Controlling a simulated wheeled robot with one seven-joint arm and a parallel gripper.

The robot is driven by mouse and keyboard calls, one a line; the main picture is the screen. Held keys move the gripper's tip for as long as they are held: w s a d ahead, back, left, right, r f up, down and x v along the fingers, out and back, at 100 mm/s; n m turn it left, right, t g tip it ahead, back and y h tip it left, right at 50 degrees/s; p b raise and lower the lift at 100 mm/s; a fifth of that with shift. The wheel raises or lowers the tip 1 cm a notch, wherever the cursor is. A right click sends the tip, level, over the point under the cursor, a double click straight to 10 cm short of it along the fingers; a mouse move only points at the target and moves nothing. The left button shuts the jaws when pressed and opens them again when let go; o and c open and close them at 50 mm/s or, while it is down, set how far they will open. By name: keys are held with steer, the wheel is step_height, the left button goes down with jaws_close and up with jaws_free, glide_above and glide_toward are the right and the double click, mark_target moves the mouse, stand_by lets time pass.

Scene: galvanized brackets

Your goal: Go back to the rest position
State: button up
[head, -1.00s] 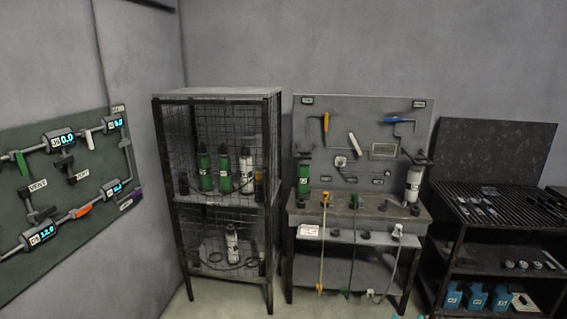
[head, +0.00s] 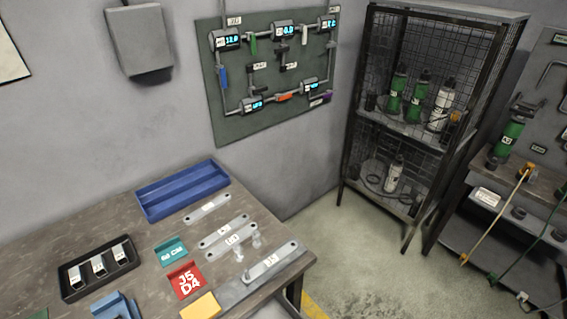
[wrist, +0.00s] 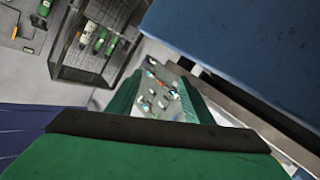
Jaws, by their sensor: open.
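My gripper (wrist: 164,88) shows in the wrist view as two green fingers, one on each side, with a wide green part with a dark edge across the bottom. The fingers stand apart and I see nothing held between them. A grey surface with several small coloured pieces shows in the gap, beyond the fingers. My gripper does not show in the head view, so its place over the bench cannot be told from there.
The workbench (head: 135,219) at lower left bears a blue tray (head: 185,202), a black tray (head: 72,293), several brackets and coloured cards. A valve board (head: 230,125) hangs behind. A wire cage (head: 432,15) stands right. Floor (head: 330,245) between is clear. Something blue (wrist: 240,40) is close in the wrist view.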

steer(key=s+a+m+y, duration=0.1)
steer(key=s+a, duration=0.3)
steer(key=s+a+y, duration=0.1)
steer(key=s+a, duration=0.3)
steer(key=s, duration=0.1)
steer(key=s+a+r+m+y, duration=0.1)
steer(key=s+a, duration=0.3)
steer(key=shift+s+a+m, duration=0.2)
steer(key=shift+s+m, duration=0.05)
steer(key=shift+m, duration=0.05)
